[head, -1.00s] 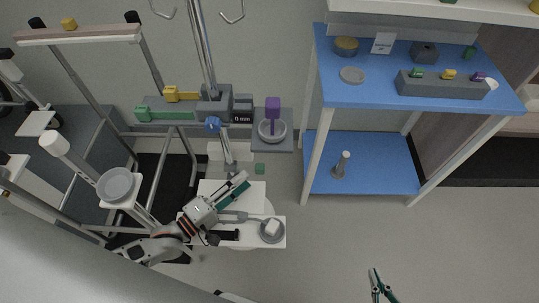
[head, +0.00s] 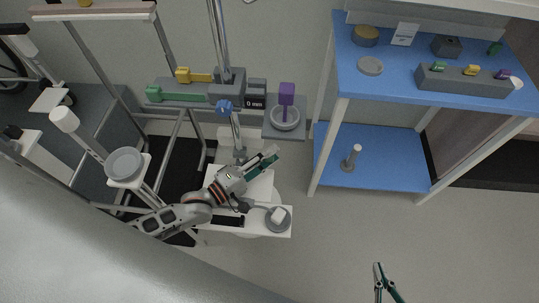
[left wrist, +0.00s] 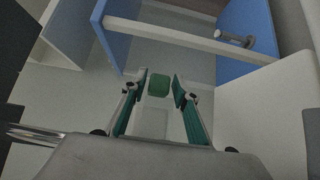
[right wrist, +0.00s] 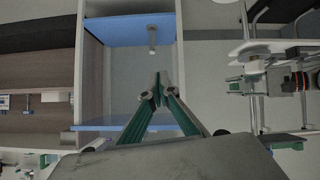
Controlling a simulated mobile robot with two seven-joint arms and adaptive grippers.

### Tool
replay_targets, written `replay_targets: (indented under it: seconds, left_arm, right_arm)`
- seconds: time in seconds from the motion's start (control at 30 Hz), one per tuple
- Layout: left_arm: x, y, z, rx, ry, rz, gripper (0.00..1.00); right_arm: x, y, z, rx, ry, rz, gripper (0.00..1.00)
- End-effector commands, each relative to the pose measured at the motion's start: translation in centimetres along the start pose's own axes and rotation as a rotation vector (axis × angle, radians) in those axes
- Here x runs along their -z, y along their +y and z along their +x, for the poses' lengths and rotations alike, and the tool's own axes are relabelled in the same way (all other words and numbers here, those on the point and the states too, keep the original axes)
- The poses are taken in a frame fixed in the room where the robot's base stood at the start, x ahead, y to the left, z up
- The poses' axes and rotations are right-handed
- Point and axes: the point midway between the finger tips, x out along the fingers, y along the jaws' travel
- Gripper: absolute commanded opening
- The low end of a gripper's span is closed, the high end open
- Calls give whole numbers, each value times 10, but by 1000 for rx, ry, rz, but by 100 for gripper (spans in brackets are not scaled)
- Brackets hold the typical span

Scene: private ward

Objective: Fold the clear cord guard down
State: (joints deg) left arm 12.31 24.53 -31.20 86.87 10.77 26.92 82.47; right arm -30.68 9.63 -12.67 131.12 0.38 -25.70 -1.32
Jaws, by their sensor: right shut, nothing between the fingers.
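A green tab (left wrist: 158,85) lies between the fingertips of my left gripper (left wrist: 160,80) in the left wrist view. The fingers are open, with a gap on each side of the tab. A pale rectangle (left wrist: 154,122) below the tab may be the clear cord guard, but its edges are faint. In the head view my left gripper (head: 272,154) reaches over a white panel (head: 258,187) and hides the tab's surroundings. I cannot tell the guard's angle. My right gripper (head: 378,268) is shut and empty over open floor; its tips also meet in the right wrist view (right wrist: 158,80).
A blue two-level shelf (head: 400,152) stands to the right. A pole-mounted unit with a "0 mm" display (head: 256,102) and a purple block (head: 287,94) stand behind my left gripper. A grey round dish (head: 278,220) sits on a white tray (head: 250,231).

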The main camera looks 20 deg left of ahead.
Motion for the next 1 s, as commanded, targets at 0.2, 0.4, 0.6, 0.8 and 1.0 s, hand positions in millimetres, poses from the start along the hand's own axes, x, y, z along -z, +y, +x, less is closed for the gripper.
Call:
replay_targets:
  seconds: [0.2,0.4,0.6,0.8,1.0]
  left_arm:
    - [0,3,1,-9,0,-1,5]
    - [-2,-2,-2,-64,0,51,5]
    - [-1,6,0,-104,2,87,5]
    - [-1,9,0,-107,2,88,5]
    - [-1,8,0,-104,2,88,36]
  right_arm:
    - [-3,-1,0,2,-4,0,0]
    - [-13,-8,0,14,-14,16,0]
    - [14,-19,3,31,46,53,0]
    - [20,-15,4,24,55,51,0]
    - [16,-14,4,22,48,48,0]
